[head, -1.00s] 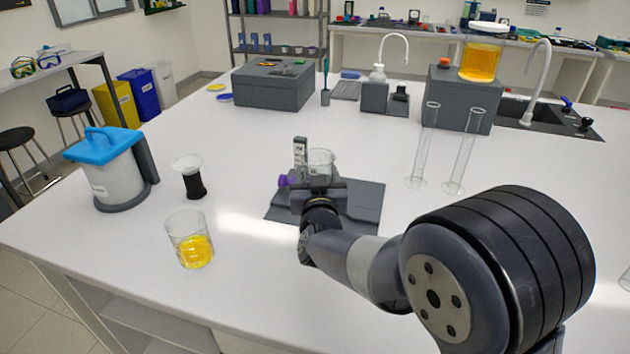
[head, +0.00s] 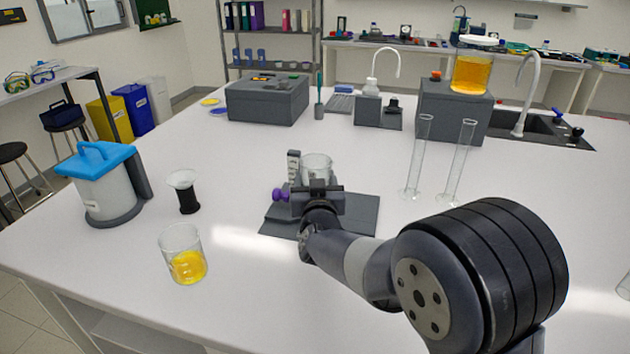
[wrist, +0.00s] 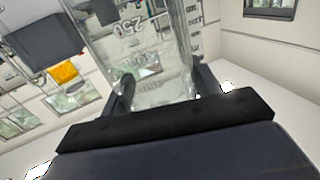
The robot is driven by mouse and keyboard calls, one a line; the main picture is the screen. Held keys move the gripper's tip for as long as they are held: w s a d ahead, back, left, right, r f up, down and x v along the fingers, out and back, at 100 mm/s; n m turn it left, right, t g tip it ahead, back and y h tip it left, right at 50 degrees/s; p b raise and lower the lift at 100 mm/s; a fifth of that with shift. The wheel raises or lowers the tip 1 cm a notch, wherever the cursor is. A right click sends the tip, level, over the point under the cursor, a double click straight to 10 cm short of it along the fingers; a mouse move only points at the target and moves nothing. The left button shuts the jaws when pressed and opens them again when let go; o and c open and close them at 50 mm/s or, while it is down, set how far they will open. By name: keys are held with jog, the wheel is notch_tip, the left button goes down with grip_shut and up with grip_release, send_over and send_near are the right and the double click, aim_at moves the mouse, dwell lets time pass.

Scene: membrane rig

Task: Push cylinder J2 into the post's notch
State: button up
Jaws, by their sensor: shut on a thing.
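A clear glass cylinder marked 250 (wrist: 150,45) stands between the fingers of my gripper (wrist: 163,88); I take it to be J2. In the wrist view my gripper is shut on it. In the head view the glass (head: 317,166) shows above my gripper (head: 318,192), just right of the grey post (head: 294,168) with pale markings. A purple knob (head: 280,195) sticks out at the post's lower left. The grey base plate (head: 360,208) lies under them. My gripper hides the lower glass and the notch; I cannot tell whether glass and post touch.
A beaker of yellow liquid (head: 182,254) and a black-based funnel piece (head: 186,192) stand to the left, beside a blue-lidded container (head: 104,185). Two tall glass tubes (head: 415,155) (head: 460,160) stand to the right. The bench between is clear.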

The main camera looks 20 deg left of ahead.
jog(key=shift+w, duration=0.1)
jog(key=shift+w, duration=0.55)
jog(key=shift+a, duration=0.1)
jog(key=o, duration=1.3)
jog(key=shift+c, duration=0.2)
jog(key=shift+s, duration=0.15)
jog(key=b+v, duration=0.2)
jog(key=v, duration=0.8)
jog(key=shift+s, duration=0.3)
jog(key=shift+w, duration=0.1)
